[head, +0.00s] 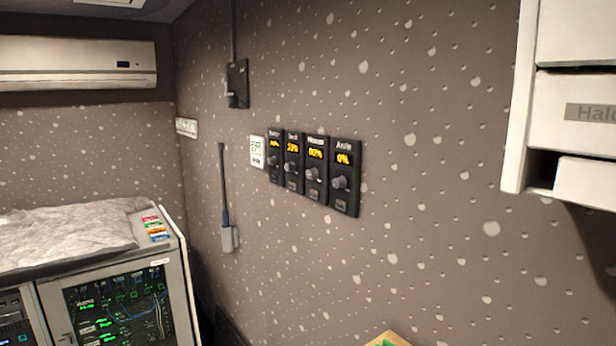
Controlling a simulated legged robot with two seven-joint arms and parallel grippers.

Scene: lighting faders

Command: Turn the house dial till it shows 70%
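The house dial (313,173) is the knob on the black panel labelled House, third from the left in a row of wall panels. Its orange display (315,154) appears to read 80%, though the first digit is small and hard to make out. To its right is the Aisle panel (343,179), showing 0%. To its left is a panel (292,162) whose label and reading are too small to read surely, and a further panel (275,158) at the left end. Neither of my grippers is in the head view.
A small white card (257,152) is left of the panels, and a black switch box (237,84) is higher up. White drawers (575,97) jut out at the right. A rack cabinet (117,309) stands at lower left. The wall below the panels is clear.

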